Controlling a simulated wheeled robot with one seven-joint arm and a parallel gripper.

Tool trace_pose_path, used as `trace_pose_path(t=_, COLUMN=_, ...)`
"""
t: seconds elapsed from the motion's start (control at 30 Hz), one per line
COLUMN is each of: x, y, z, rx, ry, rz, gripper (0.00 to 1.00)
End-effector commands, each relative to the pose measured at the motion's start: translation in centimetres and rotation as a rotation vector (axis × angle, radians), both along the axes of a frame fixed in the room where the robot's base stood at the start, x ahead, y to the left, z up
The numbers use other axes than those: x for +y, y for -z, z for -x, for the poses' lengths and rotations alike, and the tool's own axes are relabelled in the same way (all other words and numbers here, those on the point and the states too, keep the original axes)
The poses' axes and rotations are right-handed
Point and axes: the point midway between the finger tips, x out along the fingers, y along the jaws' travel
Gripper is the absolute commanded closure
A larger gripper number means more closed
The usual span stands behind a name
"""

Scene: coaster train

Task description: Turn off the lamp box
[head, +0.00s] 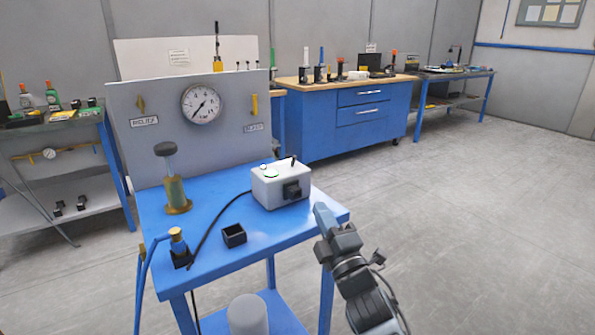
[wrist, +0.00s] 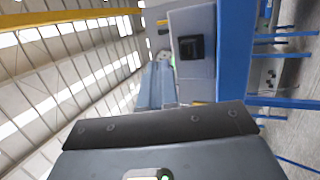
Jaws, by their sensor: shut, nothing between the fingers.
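The lamp box (head: 265,192) is a white box on the right part of the blue table (head: 215,210). It has a black square fitting on its front, a ring glowing green on top, and a small dark lever at its top right. In the wrist view the lamp box (wrist: 192,81) appears turned sideways, with the black fitting facing me and a small green glow at its left edge. My gripper (head: 322,212) is shut and empty, just right of and in front of the lamp box, near the table corner.
A grey panel with a gauge (head: 201,104) stands behind the box. A brass-based plunger (head: 176,192), a small black open box (head: 234,236) and a black cable (head: 212,226) are to the left. Open floor lies right of the table.

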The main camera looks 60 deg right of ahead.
Motion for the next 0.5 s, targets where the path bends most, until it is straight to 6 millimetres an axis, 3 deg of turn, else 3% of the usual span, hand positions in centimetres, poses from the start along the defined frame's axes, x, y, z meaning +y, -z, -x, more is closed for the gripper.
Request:
trace_pose_path(t=0.27, x=-0.1, y=-0.1, z=-0.1, rx=-0.001, ry=-0.001, rz=-0.002, gripper=1.00)
trace_pose_path(t=0.5, x=-1.9, y=-1.4, z=-2.1, rx=-0.003, ry=-0.002, rz=0.000, gripper=1.00)
